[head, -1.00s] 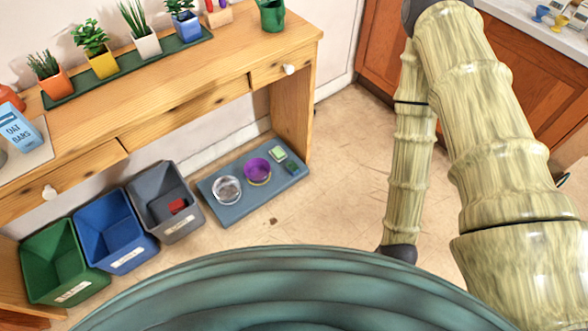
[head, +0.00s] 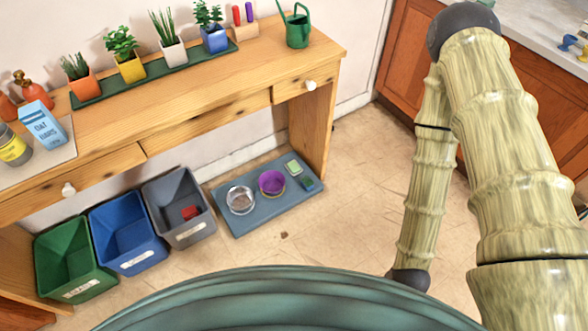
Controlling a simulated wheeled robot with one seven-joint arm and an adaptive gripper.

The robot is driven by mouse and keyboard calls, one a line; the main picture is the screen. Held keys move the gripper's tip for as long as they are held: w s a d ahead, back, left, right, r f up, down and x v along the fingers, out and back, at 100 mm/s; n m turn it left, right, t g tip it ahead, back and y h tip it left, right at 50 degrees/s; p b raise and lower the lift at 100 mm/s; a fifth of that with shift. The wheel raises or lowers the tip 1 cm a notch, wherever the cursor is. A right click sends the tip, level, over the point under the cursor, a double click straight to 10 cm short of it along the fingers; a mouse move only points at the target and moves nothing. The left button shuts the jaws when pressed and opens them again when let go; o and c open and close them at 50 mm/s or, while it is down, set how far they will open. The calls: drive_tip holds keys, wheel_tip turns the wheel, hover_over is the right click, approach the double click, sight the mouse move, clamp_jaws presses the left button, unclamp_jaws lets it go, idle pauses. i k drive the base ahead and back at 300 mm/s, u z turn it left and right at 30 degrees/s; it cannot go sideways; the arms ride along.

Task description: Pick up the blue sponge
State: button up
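I cannot make out a blue sponge in the head view. A small pale green block (head: 293,168) and a small dark green item (head: 307,183) lie on the blue-grey mat (head: 243,222) on the floor; what they are is too small to tell. My arm, with its bamboo-like links, hangs at the right of the view. Its end is out of sight, so my gripper does not show.
A purple bowl (head: 271,181) and a clear bowl (head: 240,200) sit on the mat. Green (head: 75,262), blue (head: 130,240) and grey (head: 178,205) bins stand left of it. A wooden desk (head: 200,100) carries potted plants and a watering can (head: 298,30). Floor right of the mat is clear.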

sight(306, 182)
drive_tip(key=k, duration=0.65)
drive_tip(key=u, duration=0.7)
drive_tip(key=i, duration=1.95)
drive_tip(key=z, duration=0.75)
